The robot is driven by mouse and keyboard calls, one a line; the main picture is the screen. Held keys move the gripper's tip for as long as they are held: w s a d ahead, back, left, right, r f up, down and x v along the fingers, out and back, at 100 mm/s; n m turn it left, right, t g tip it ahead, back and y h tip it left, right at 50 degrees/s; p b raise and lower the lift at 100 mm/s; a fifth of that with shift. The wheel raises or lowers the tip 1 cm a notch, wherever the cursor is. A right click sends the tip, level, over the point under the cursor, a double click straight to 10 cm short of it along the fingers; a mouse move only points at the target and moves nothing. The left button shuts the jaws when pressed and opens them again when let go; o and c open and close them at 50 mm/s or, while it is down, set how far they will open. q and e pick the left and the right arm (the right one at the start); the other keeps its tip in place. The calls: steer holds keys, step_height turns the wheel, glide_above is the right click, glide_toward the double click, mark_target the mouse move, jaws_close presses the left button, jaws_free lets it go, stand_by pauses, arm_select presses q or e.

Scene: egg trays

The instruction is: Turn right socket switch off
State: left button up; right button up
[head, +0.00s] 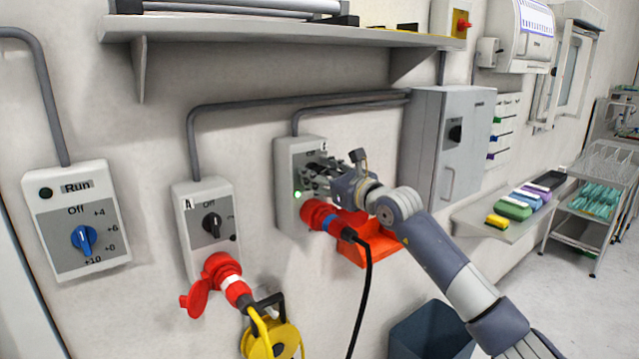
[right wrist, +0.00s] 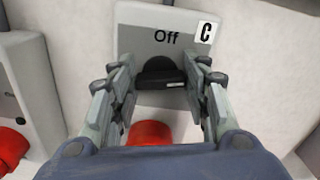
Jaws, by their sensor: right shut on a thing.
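The right socket box (head: 290,165) is grey and wall-mounted, with a lit green lamp (head: 298,195) and a red plug (head: 318,215) in its lower front. In the right wrist view its panel (right wrist: 140,40) reads "Off" and "C". Its black switch knob (right wrist: 162,72) lies below "Off", with its bar about level across the picture. My right gripper (head: 320,178) is at the panel, its fingers on both sides of the knob and shut on it; it also shows in the right wrist view (right wrist: 162,85). The gripper hides much of the panel in the head view. My left gripper is out of view.
The left socket box (head: 190,230), marked A, has a black switch and a red plug. A "Run" box with a blue dial (head: 84,240) is further left. A grey cabinet (head: 430,150) and an orange-red bin (head: 365,250) are close to my right arm. A shelf (head: 270,35) runs above.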

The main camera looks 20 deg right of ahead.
steer(key=n+b, duration=0.3)
steer(key=b, duration=0.1)
steer(key=n+b, duration=0.2)
steer(key=shift+f+n, duration=0.25)
steer(key=shift+n, duration=0.05)
steer(key=shift+a+n+b, duration=0.1)
steer(key=shift+n+b, duration=0.7)
steer(key=shift+n, duration=0.1)
steer(key=n+b, duration=0.2)
steer(key=n, duration=0.1)
steer(key=shift+n, duration=0.3)
steer(key=shift+n+b, duration=0.8)
steer(key=shift+n, duration=1.4)
steer(key=o, duration=1.1)
steer(key=shift+a, duration=0.1)
steer(key=shift+c, duration=0.2)
